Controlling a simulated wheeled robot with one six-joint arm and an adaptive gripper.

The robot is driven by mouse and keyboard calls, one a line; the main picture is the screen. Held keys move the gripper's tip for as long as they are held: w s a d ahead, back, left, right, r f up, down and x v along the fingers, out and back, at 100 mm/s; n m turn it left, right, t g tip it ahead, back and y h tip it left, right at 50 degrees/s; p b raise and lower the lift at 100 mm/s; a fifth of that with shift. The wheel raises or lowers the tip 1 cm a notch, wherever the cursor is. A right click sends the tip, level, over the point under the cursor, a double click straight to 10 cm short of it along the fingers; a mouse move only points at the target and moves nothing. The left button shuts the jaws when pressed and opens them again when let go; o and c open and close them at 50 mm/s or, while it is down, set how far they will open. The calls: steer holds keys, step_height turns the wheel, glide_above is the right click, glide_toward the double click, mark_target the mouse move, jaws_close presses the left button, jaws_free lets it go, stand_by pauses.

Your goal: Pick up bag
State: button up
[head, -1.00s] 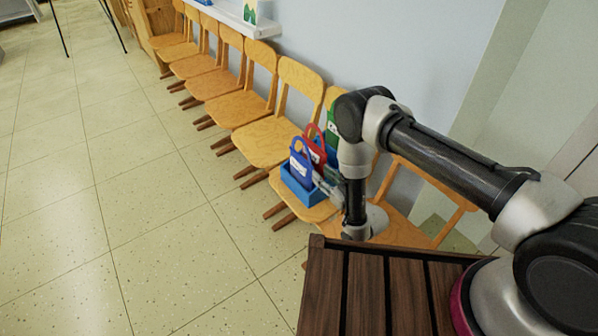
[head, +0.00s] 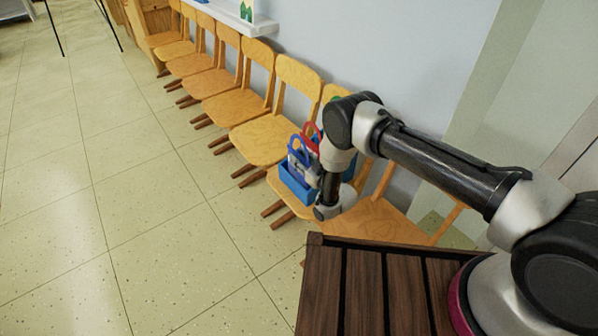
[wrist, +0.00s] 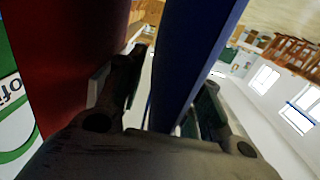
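A blue bag (head: 299,157) with a looped handle stands upright in a blue tray (head: 292,184) on a chair. A red bag (head: 312,143) stands just behind it. My gripper (head: 314,178) is at the right side of the blue bag. In the wrist view, the fingers of my gripper (wrist: 172,78) are spread on either side of the blue bag (wrist: 190,45). The left finger is in the gap between it and the red bag (wrist: 70,50). A gap shows between the left finger and the blue bag; contact on the right is unclear.
A row of wooden chairs (head: 262,138) runs along the wall. A green and white item (wrist: 10,105) with lettering is beyond the red bag. A dark slatted wooden top (head: 360,285) is in front. Open tiled floor (head: 130,220) lies left.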

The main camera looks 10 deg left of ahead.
steer(key=shift+c, duration=0.2)
jaws_close()
